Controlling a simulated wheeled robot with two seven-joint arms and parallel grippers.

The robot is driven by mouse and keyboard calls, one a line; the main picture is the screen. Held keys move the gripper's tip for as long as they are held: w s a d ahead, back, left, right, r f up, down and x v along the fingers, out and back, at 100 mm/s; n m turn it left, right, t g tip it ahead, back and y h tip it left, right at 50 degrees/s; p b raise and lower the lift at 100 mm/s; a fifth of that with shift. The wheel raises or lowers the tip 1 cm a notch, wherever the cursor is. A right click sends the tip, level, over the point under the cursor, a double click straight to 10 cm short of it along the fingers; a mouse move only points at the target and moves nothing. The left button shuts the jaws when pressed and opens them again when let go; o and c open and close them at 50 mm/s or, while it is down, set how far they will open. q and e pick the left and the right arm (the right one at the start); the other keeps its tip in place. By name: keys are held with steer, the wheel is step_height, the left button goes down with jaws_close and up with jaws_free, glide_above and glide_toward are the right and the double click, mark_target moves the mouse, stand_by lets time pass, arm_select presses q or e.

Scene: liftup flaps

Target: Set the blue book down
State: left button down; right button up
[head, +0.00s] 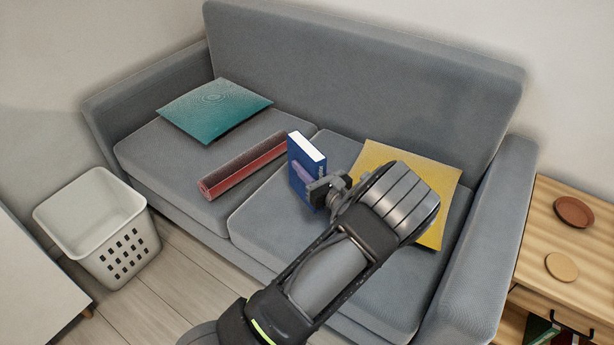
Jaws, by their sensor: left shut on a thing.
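The blue book (302,155) stands upright, its white page edge facing up, over the middle of the grey sofa seat (262,228). My left gripper (308,182) reaches it from the lower right and is shut on it. I cannot tell whether the book's lower edge touches the cushion. The gripper and my arm hide part of the book's right side. My right gripper is not in view.
A rolled red mat (243,165) lies just left of the book. A teal cushion (214,109) is at the left, a yellow cushion (436,178) behind my arm. A white basket (97,225) stands on the floor left. A wooden side table (540,225) is at the right.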

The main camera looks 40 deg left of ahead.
arm_select(q)
steer(key=shift+f+b, duration=0.6)
steer(key=shift+f, duration=1.2)
steer(key=shift+f, duration=0.2)
steer(key=c, duration=1)
jaws_free()
steer(key=shift+c, duration=0.2)
steer(key=shift+r, duration=0.2)
steer(key=p+v, duration=0.2)
steer(key=v, duration=1)
steer(key=shift+f, duration=0.1)
